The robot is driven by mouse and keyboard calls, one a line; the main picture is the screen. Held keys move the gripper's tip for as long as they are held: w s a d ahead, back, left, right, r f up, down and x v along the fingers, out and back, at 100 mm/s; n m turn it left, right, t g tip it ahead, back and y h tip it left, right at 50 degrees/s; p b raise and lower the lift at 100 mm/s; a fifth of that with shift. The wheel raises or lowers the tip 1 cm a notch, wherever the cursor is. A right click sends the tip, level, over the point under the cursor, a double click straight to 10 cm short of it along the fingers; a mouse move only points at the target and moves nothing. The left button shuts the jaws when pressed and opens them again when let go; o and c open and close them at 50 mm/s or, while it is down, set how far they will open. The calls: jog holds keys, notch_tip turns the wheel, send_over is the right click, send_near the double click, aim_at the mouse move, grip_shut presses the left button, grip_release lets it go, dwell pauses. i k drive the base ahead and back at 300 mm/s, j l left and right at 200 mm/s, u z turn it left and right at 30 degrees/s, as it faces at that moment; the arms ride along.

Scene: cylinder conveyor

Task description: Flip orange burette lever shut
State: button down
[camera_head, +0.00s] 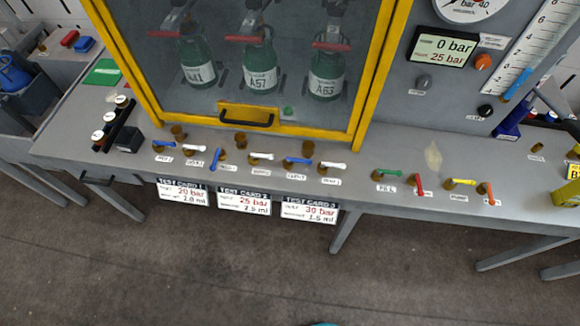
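The orange lever (489,194) is the rightmost of the levers along the front of the grey bench. It points toward the front edge of the bench, roughly crosswise to the yellow lever (463,182) beside it. Its small label is partly covered and too small to read. A tall white scale with a blue lower part (517,86) stands on the panel behind, at the upper right. My gripper is not in view.
A red lever (419,184) and a green lever (389,174) sit left of the yellow one. Blue and white levers line the front of the yellow-framed cabinet (362,95). A yellow box (567,194) stands at the right end. The floor in front is clear.

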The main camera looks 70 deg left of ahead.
aim_at(487, 186)
jog(key=i+l, duration=0.15)
jog(key=i, duration=0.45)
jog(key=u, duration=1.55)
